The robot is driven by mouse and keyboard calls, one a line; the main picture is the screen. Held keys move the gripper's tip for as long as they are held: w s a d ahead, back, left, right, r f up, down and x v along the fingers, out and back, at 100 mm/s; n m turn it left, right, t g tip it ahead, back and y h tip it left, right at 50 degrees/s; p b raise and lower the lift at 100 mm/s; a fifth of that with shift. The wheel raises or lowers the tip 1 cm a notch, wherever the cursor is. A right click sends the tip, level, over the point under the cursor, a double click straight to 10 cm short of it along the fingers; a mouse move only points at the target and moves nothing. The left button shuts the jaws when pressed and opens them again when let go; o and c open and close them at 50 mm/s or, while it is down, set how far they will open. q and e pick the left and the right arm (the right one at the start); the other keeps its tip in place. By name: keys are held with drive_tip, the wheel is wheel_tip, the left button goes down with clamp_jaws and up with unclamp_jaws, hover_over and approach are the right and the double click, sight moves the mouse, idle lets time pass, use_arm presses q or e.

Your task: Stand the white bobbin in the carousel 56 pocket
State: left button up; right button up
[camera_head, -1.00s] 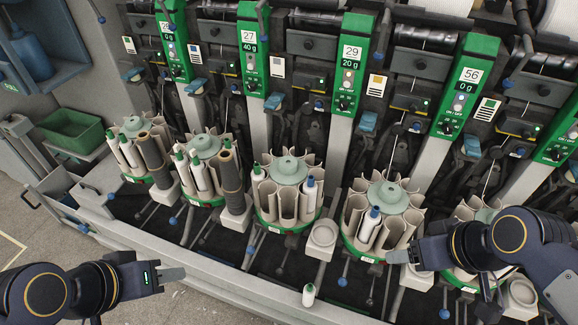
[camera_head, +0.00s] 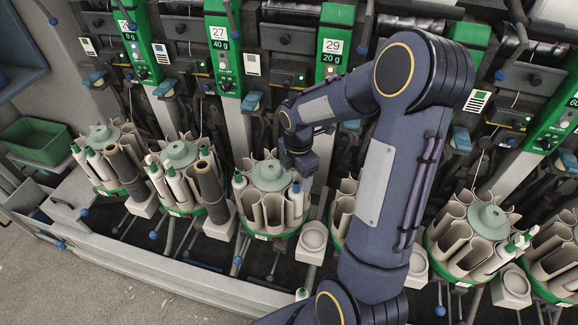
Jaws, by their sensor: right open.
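A white bobbin with a blue tip (camera_head: 296,199) stands upright at the right side of a carousel (camera_head: 268,178) left of my right arm. Another white bobbin (camera_head: 302,294) with a green tip shows at the front edge, its lower part hidden by my arm. My right gripper (camera_head: 299,170) is open, pointing down just above the blue-tipped bobbin; I cannot tell whether it touches it. The number 56 panel is hidden behind my arm, which also covers most of another carousel (camera_head: 344,206). My left gripper is out of view.
An empty round cup (camera_head: 314,236) stands beside the middle carousel. A green bin (camera_head: 36,141) is far left. The grey front rail (camera_head: 140,265) runs below.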

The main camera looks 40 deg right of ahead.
sight(297, 182)
drive_tip(key=shift+f, duration=2.8)
drive_tip(key=shift+c, duration=0.5)
drive_tip(key=c, duration=1)
drive_tip(key=shift+r, duration=0.1)
drive_tip(key=shift+r+p, duration=0.2)
drive_tip(key=shift+p, duration=0.2)
drive_tip(key=shift+r, duration=0.35)
drive_tip(key=shift+r+p, duration=0.15)
drive_tip(key=shift+p, duration=0.2)
drive_tip(key=shift+w+a+r+p, duration=0.1)
drive_tip(key=shift+a+r+p, duration=0.05)
drive_tip(key=shift+r+p, duration=0.8)
drive_tip(key=shift+a+r+p, duration=0.15)
drive_tip(key=shift+r+p, duration=0.5)
drive_tip(key=shift+r, duration=0.5)
